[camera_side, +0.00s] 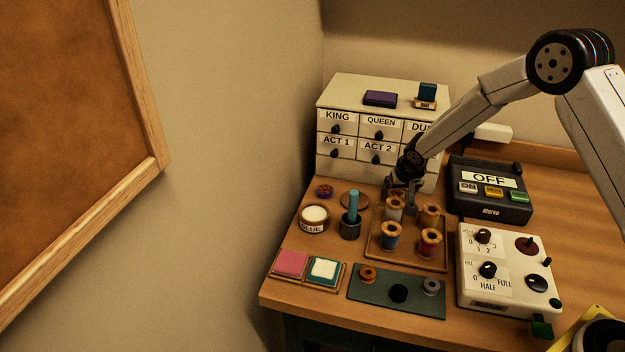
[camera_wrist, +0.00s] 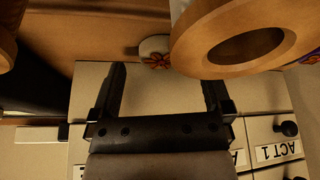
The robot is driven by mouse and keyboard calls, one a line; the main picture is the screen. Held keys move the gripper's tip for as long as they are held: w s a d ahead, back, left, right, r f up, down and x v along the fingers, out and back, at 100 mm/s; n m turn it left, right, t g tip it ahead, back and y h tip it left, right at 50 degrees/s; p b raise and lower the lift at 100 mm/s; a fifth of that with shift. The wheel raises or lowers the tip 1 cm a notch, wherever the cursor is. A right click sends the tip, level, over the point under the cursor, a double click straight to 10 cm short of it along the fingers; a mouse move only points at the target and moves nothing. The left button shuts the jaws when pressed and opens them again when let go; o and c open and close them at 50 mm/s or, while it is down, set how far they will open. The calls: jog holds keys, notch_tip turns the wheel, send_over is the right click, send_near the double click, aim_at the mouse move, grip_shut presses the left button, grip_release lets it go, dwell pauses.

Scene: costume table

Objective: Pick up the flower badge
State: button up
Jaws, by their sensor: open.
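In the wrist view a small white badge with an orange-red flower (camera_wrist: 154,52) lies on the wooden table, its right part hidden by a large spool (camera_wrist: 225,25). My gripper (camera_wrist: 163,78) is open and empty, its two dark fingers apart with the badge just beyond their tips, between them in the picture. In the side view my gripper (camera_side: 400,205) is low behind the thread spools, in front of the drawer cabinet. I cannot make out the flower badge in the side view.
Several thread spools (camera_side: 391,234) stand on a wooden tray (camera_side: 408,258) close to my gripper. The drawer cabinet (camera_side: 345,155) stands behind. A control box marked OFF (camera_side: 489,190) is to the right. A blue stick in a dark cup (camera_side: 352,215) is to the left.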

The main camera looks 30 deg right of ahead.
jog(key=shift+x, duration=0.9)
jog(key=shift+r, duration=0.1)
jog(key=c, duration=1.2)
jog(key=shift+r, duration=0.1)
jog(key=shift+c, duration=0.2)
jog(key=shift+r, duration=0.8)
jog(key=s+a+r, duration=0.1)
jog(key=s+r, duration=1)
jog(key=s, duration=0.3)
jog(key=shift+a, duration=0.3)
jog(key=shift+r, duration=0.1)
